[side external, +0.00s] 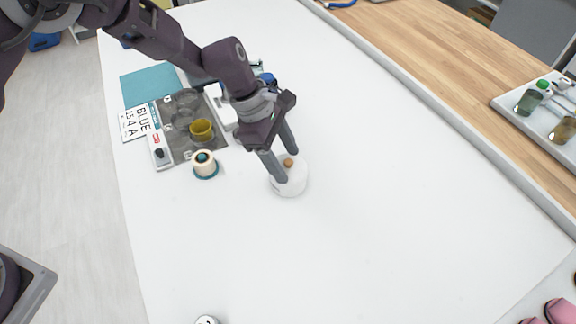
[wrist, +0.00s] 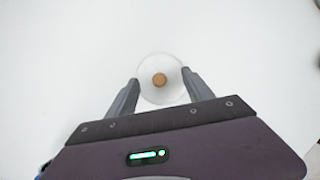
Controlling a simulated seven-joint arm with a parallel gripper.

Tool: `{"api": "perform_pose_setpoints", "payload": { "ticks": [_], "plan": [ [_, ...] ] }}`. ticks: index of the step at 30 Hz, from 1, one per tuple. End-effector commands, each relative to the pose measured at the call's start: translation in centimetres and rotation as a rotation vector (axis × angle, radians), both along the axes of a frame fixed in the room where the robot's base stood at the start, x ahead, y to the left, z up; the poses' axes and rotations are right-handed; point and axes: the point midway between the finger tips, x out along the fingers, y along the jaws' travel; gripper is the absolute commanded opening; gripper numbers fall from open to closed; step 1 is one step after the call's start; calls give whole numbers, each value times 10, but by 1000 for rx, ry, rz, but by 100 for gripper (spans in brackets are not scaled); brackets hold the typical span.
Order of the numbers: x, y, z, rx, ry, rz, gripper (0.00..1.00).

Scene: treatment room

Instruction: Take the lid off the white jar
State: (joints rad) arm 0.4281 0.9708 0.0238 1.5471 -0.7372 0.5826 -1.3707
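The white jar (side external: 290,188) stands on the white table, with a round pale lid topped by a small brown knob (side external: 288,163). In the wrist view the lid (wrist: 160,95) is a pale, nearly clear disc with the knob (wrist: 160,79) at its middle. My gripper (side external: 286,168) is over the jar and tilted. It is open, with one finger on each side of the knob and a clear gap to it. In the wrist view the fingertips (wrist: 160,82) overlap the lid's left and right edges; I cannot tell whether they touch it.
A cream and teal roll (side external: 205,164) stands left of the jar. A grey mat (side external: 180,148) holds an olive cup (side external: 201,130); a lettered card (side external: 140,122) and a teal cloth (side external: 150,84) lie nearby. The table right and in front of the jar is clear.

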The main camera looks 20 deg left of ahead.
Motion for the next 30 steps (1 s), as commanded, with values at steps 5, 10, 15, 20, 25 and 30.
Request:
{"api": "perform_pose_setpoints", "payload": {
  "ticks": [5,10,15,20,25,30],
  "plan": [
    [-1,1,-3,5,3,0,21],
    [-1,1,-4,6,4,-1,20],
    [-1,1,15,4,1,-2,0],
    [0,0,58,3,-1,-1,0],
    [-2,1,89,5,0,-12,0],
    [-31,20,85,32,2,-227,0]
  ]
}}
